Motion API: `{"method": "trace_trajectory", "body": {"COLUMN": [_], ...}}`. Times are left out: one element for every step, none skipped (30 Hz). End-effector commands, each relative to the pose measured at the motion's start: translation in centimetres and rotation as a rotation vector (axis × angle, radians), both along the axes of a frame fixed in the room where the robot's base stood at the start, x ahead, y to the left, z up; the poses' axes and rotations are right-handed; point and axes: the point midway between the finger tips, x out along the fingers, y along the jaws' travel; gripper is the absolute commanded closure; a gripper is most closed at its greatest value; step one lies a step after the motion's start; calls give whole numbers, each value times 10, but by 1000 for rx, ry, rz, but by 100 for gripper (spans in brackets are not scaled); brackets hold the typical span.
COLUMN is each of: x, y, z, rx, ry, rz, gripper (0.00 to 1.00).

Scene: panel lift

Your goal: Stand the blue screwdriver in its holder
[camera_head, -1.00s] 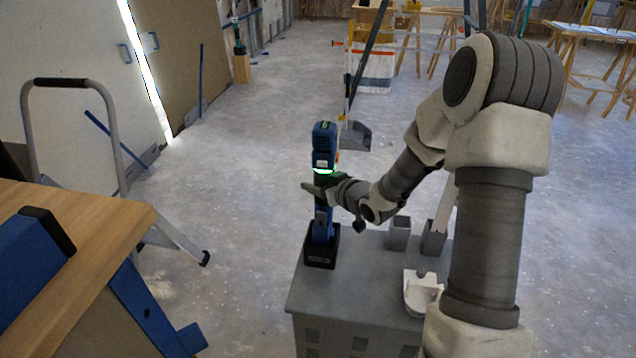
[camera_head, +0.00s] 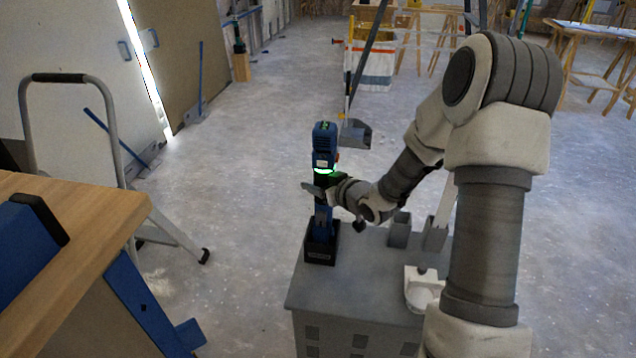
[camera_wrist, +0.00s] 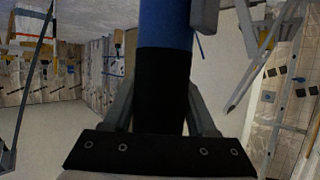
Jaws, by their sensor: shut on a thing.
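The blue screwdriver (camera_head: 324,141) stands upright in the head view, with a green light ring near its top. Its lower end is inside the black holder (camera_head: 321,252) on the grey cabinet top; how deep it sits is hidden. My gripper (camera_head: 323,185) is shut on the middle of the screwdriver, above the holder. In the wrist view the blue and black body (camera_wrist: 162,80) runs upright between my two fingers.
The grey cabinet (camera_head: 345,285) also bears two grey open boxes (camera_head: 399,231) and a white cup-like holder (camera_head: 421,290) at right. A wooden table (camera_head: 75,240) stands at the left, with a stepladder (camera_head: 150,215) behind it. The floor beyond is mostly clear.

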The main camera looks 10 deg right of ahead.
Motion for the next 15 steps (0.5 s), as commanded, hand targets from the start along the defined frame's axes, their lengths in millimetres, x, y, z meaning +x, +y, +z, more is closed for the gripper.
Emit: {"method": "trace_trajectory", "body": {"x": [1,1,1,1,1,1,1,1,1,1,1,1,1,1,1], "y": [0,0,0,0,0,0,0,0,0,0,0,0,0,0,0], "z": [0,-1,-2,-3,-3,-4,-5,-6,-7,-8,-8,-9,-10,-11,-12], "rx": [1,1,1,1,1,1,1,1,1,1,1,1,1,1,1], "ry": [-7,-6,-6,-7,-6,-6,-6,-6,-6,-6,-6,-6,-6,-6,-6], "rz": [1,1,1,1,1,1,1,1,1,1,1,1,1,1,1], "gripper": [100,100,100,100,100,100,100,100,100,100,100,100,100,100,100]}}
